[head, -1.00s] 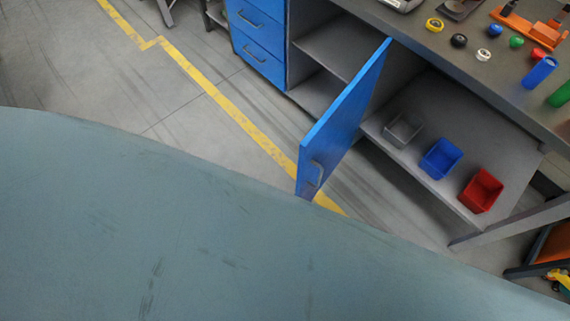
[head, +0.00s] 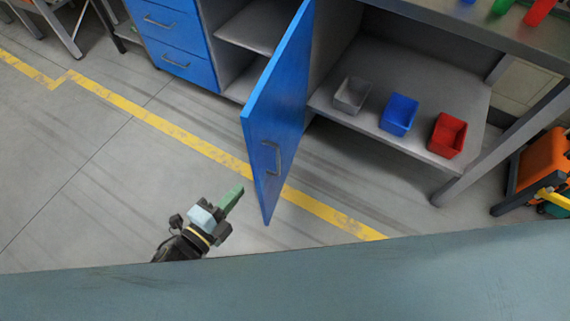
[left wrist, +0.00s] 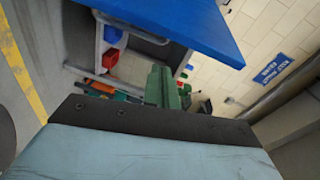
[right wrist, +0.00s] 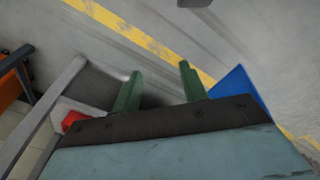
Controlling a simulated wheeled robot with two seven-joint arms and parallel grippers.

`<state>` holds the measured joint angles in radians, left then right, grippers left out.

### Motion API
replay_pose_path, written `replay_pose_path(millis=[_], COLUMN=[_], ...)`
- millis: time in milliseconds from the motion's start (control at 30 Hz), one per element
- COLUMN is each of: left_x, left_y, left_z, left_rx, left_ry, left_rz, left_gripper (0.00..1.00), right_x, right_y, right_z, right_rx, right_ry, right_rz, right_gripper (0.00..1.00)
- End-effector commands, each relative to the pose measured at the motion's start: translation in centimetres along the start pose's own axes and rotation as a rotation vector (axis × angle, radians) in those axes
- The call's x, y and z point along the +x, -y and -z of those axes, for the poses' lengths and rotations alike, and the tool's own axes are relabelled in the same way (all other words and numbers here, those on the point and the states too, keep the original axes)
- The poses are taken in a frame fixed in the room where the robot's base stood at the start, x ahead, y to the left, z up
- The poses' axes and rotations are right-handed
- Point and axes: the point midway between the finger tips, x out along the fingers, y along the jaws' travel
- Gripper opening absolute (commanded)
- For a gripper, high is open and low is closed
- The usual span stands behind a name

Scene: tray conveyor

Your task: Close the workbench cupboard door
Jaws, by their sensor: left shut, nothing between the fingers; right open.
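The blue cupboard door (head: 277,110) stands wide open, jutting out from the workbench cupboard. Its grey handle (head: 272,158) is near its free edge. My left gripper (head: 232,198) is shut and empty, left of the door's lower part and apparently apart from it. In the left wrist view, its green fingers (left wrist: 160,86) are together below the blue door panel (left wrist: 180,18) and its handle (left wrist: 130,28). My right gripper (right wrist: 160,80) is open and empty in the right wrist view. A blue panel (right wrist: 242,92), likely the door, is to its right there. The right gripper is outside the head view.
Grey (head: 352,95), blue (head: 399,114) and red (head: 448,135) bins stand on the lower shelf right of the door. Blue drawers (head: 172,40) are to the left. A workbench leg (head: 500,155) stands at right. The floor left of the door is clear.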

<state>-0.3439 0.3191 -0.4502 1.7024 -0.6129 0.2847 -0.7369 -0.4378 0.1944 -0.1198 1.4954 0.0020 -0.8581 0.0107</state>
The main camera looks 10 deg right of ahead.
Motion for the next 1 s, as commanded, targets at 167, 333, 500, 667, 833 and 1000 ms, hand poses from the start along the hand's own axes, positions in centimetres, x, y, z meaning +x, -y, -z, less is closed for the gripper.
replay_pose_path(millis=[167, 333, 500, 667, 833, 1000], left_x=[0.5, 2.1, 5.6, 9.0, 9.9, 9.4], left_y=[2.4, 3.1, 3.3, 3.6, 3.7, 4.0], left_z=[2.2, 2.6, 2.9, 3.2, 1.7, 0.0], left_rx=[0.131, 0.146, 0.144, 0.143, 0.146, 0.142], left_ry=[-0.082, -0.090, -0.089, -0.089, -0.086, -0.087], left_rz=[0.090, 0.102, 0.101, 0.100, 0.094, 0.095], left_gripper=[0.00, 0.00, 0.00, 0.00, 0.00, 0.00], right_x=[-0.1, -0.7, -1.4, -2.4, -3.3, -3.8], right_y=[-0.4, -0.4, -0.1, 0.5, 0.9, 1.1], right_z=[0.8, 1.3, 2.1, 3.0, 3.6, 3.9], right_rx=[0.000, 0.002, 0.003, 0.004, 0.005, 0.006], right_ry=[-0.008, -0.013, -0.021, -0.030, -0.036, -0.040], right_rz=[-0.008, -0.010, -0.005, 0.003, 0.009, 0.012], right_gripper=[0.43, 0.43, 0.43, 0.43, 0.43, 0.43])
